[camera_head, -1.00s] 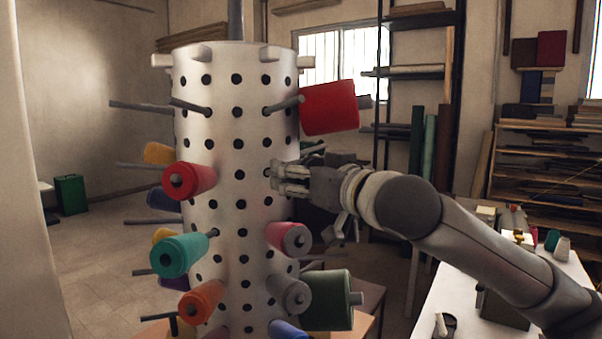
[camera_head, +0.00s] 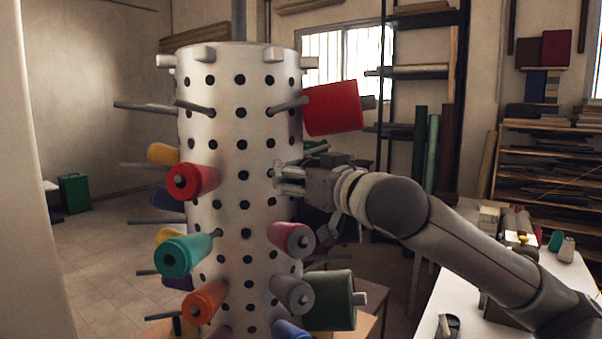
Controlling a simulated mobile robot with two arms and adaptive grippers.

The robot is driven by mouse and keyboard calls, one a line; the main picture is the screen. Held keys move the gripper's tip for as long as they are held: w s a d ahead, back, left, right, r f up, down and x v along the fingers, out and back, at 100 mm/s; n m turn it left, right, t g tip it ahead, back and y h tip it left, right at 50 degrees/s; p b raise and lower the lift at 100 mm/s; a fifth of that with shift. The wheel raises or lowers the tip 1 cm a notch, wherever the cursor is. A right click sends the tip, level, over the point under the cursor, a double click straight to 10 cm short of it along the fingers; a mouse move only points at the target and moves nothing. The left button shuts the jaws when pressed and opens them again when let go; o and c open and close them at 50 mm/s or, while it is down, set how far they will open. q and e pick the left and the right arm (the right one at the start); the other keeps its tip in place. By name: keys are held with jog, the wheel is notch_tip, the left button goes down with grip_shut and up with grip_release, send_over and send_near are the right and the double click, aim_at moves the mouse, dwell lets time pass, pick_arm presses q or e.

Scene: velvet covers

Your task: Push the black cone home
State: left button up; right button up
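A tall pale drum (camera_head: 222,150) with rows of dark holes and pegs stands left of the middle. My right gripper (camera_head: 279,178) comes in from the right. Its fingertips overlap the drum's right side in the picture, at mid height. Its fingers look close together, but whether they are shut is unclear, and I cannot tell whether they touch anything. I cannot clearly make out a black cone. Dark shapes lie behind the gripper, and I cannot tell whether one of them is the cone. My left gripper is not in view.
Cones on the drum's pegs include a red one (camera_head: 332,108) above the gripper, a pink one (camera_head: 290,238), a grey one (camera_head: 290,292) and a dark green one (camera_head: 328,300) below it. Bare pegs stick out at the left. A white table (camera_head: 455,290) stands at the right.

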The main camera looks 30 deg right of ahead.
jog(key=shift+w+f+p, duration=0.15)
jog(key=shift+w+f, duration=0.05)
jog(key=shift+w, duration=0.65)
jog(key=shift+w+f+p, duration=0.15)
jog(key=shift+w, duration=0.7)
jog(key=o, duration=1.2)
jog(key=shift+o, duration=0.2)
jog(key=shift+s, duration=0.1)
jog(key=s, duration=1.2)
